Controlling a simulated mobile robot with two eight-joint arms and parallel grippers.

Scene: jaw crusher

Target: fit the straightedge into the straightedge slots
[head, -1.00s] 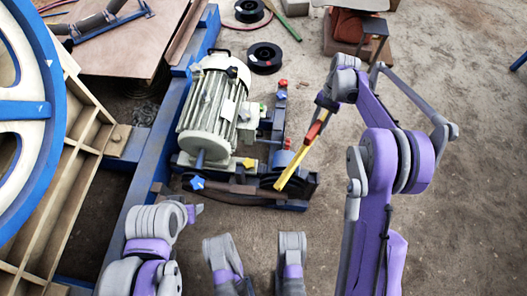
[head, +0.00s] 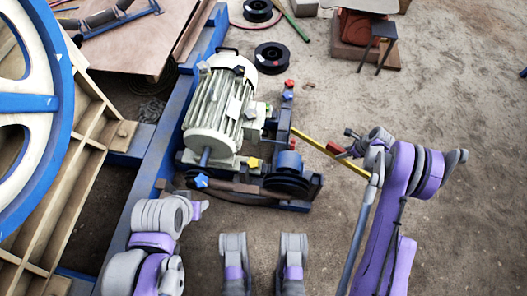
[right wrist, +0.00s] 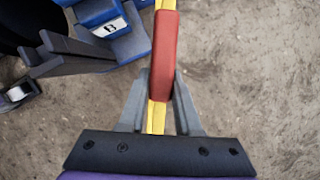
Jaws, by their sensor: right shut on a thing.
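The straightedge (head: 313,139) is a long yellow bar with a red grip. My right gripper (head: 345,151) is shut on it at the red grip, right of the motor. The bar slants in the head view, its upper left end near the blue motor frame. In the right wrist view, both fingers of the gripper (right wrist: 158,102) press on the sides of the red grip (right wrist: 164,50), and the yellow bar runs up out of the picture. I cannot make out the straightedge slots with certainty. My left arm shows at the lower left, but its fingers do not.
A pale motor (head: 222,108) with coloured star knobs stands on the blue frame (head: 162,130). A large blue-rimmed wheel (head: 62,100) is at left. Open floor is at right.

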